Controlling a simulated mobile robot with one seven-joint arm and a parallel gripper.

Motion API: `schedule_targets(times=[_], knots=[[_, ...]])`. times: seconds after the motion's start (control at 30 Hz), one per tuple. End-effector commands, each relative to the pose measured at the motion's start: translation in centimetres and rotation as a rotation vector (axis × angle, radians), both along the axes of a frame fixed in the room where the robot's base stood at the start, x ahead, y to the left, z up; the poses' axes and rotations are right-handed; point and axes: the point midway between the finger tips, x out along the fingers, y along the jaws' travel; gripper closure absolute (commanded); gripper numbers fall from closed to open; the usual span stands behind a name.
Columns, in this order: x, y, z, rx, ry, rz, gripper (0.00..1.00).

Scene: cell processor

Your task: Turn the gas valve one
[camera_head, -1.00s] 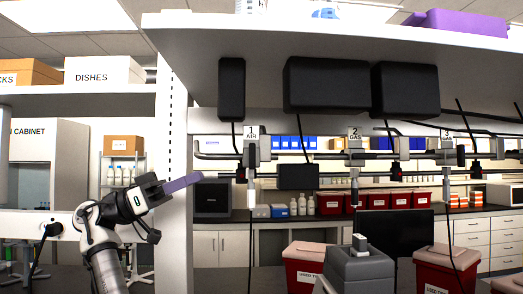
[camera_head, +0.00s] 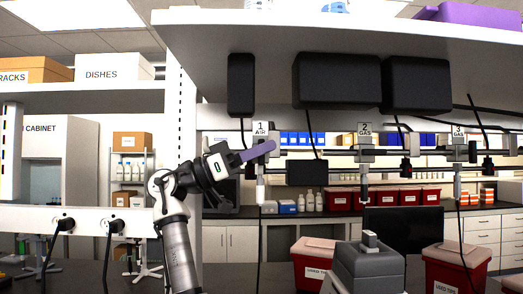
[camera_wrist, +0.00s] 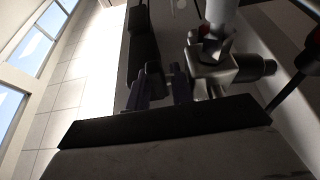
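The valve labelled 1 AIR (camera_head: 260,131) is a grey metal fitting on the pipe rail under the shelf. A pale tube (camera_head: 260,186) hangs below it. My gripper (camera_head: 268,149) has purple fingers that point right and slightly up. In the head view they overlap the body of valve one; contact cannot be told. In the wrist view, the metal valve (camera_wrist: 213,68) lies just right of my dark fingers (camera_wrist: 168,84), not visibly between them.
Valves 2 GAS (camera_head: 365,136) and 3 GAS (camera_head: 459,146) sit further right on the same rail. Black boxes (camera_head: 337,80) hang from the shelf above. A white post (camera_head: 182,110) stands left of the valve. Red bins (camera_head: 458,270) and a grey device (camera_head: 370,266) stand below.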

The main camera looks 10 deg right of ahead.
Motion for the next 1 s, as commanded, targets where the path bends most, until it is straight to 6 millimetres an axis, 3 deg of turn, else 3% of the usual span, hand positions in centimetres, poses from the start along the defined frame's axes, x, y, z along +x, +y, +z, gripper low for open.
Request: schedule_targets(times=[0.23, 0.43, 0.77, 1.0], knots=[[-0.02, -0.08, 0.04, 0.000, 0.000, 0.000, 0.77], [-0.01, -0.05, 0.03, 0.000, 0.000, 0.000, 1.00], [-0.04, -0.01, 0.11, 0.035, -0.007, 0.000, 1.00], [-0.09, -0.03, 0.18, 0.167, -0.035, 0.001, 1.00]])
